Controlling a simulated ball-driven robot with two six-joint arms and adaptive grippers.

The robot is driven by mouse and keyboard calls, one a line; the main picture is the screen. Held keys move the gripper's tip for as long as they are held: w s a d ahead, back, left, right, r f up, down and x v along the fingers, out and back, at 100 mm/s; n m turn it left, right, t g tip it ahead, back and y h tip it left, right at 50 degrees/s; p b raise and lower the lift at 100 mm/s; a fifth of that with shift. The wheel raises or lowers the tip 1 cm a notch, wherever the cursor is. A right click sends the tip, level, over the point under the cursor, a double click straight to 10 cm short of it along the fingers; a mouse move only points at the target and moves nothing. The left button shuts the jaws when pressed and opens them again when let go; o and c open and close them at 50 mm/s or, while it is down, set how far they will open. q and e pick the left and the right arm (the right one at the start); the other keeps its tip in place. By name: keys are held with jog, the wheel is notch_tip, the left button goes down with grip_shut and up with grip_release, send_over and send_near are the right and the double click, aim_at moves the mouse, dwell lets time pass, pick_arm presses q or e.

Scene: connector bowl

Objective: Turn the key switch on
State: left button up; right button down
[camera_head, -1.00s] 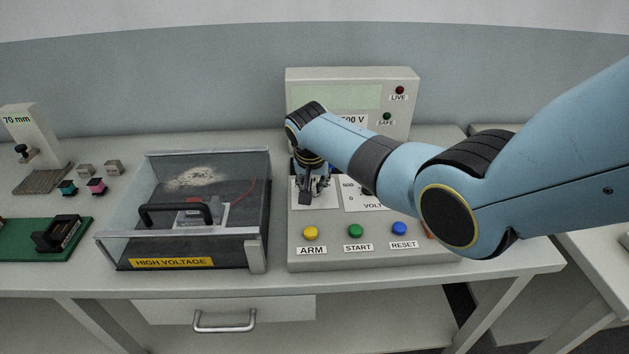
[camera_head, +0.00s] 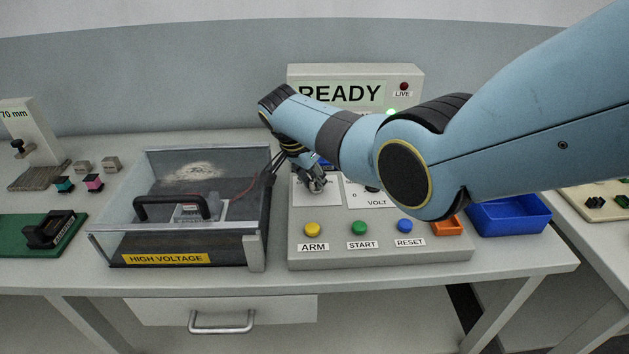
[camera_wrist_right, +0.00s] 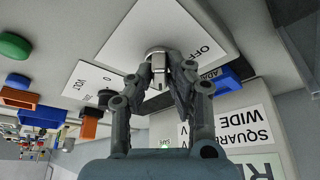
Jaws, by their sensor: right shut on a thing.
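The key switch (camera_wrist_right: 157,51) is a silver round part on a white plate marked "OFF" in the right wrist view. In the head view its metal part (camera_head: 318,186) shows on the console's upper left. My right gripper (camera_wrist_right: 160,68) is shut on the key switch, one finger on each side. In the head view the right gripper (camera_head: 312,174) is tilted over the plate, its wrist leaning left. The display (camera_head: 342,94) reads "READY" and the green lamp (camera_head: 391,112) is lit. My left gripper is not in view.
Yellow ARM (camera_head: 312,229), green START (camera_head: 359,228) and blue RESET (camera_head: 405,226) buttons line the console front. A clear-lidded high-voltage box (camera_head: 258,215) stands close on the left. A blue bin (camera_head: 512,216) and a small orange tray (camera_head: 448,227) are at right.

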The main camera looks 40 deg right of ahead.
dwell(0.4)
jog(key=c, duration=1.3)
grip_release()
jog(key=v, duration=1.2)
jog(key=shift+f, duration=0.15)
